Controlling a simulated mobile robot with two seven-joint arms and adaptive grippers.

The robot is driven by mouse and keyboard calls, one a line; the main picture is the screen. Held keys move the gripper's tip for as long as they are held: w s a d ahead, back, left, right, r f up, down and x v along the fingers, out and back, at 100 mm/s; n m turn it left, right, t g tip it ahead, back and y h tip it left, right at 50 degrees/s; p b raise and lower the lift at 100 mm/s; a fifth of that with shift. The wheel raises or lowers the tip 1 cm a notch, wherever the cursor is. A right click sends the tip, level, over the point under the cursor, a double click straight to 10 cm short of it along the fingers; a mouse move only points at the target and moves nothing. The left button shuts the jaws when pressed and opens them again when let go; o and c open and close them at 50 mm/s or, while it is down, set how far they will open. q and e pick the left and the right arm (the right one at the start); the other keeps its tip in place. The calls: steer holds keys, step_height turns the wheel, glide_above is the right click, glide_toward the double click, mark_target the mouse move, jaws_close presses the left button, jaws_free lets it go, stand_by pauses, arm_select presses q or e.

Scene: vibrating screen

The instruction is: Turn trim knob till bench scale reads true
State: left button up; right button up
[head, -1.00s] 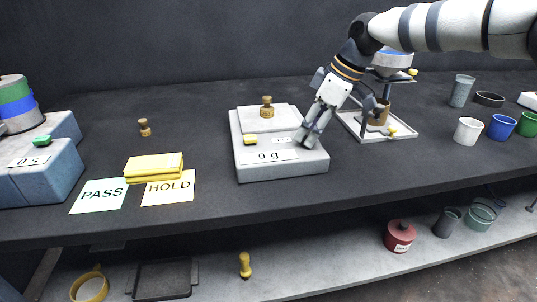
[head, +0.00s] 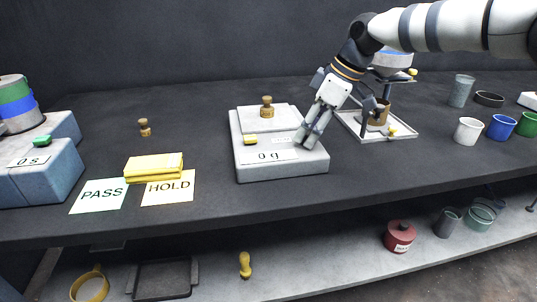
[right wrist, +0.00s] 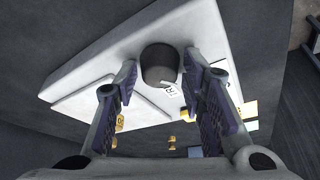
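The bench scale (head: 245,172) is a pale grey box with a raised pan (head: 249,124). A brass weight (head: 267,106) stands on the pan, and the display (head: 270,156) reads 0 g. My right gripper (head: 307,142) points down at the scale's right side and hides that part. In the right wrist view, the dark round trim knob (right wrist: 159,64) lies between the spread fingertips of the right gripper (right wrist: 160,76). Small gaps seem to show on both sides of the knob; contact is not clear. My left gripper is not in view.
A small brass weight (head: 144,127) stands on the bench left of the scale. A yellow block (head: 154,166) lies by the PASS card (head: 98,196) and HOLD card (head: 168,188). A white-based stand (head: 405,133) is close behind my right gripper. Cups stand at right.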

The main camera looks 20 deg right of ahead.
steer(key=shift+r+p, duration=0.55)
steer(key=shift+r, duration=2.5)
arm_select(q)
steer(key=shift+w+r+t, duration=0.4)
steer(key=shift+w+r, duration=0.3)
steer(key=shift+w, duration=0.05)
arm_select(e)
steer(key=shift+o, duration=1.4)
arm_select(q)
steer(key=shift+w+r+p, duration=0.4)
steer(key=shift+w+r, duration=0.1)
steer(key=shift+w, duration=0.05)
arm_select(e)
steer(key=v, duration=0.6)
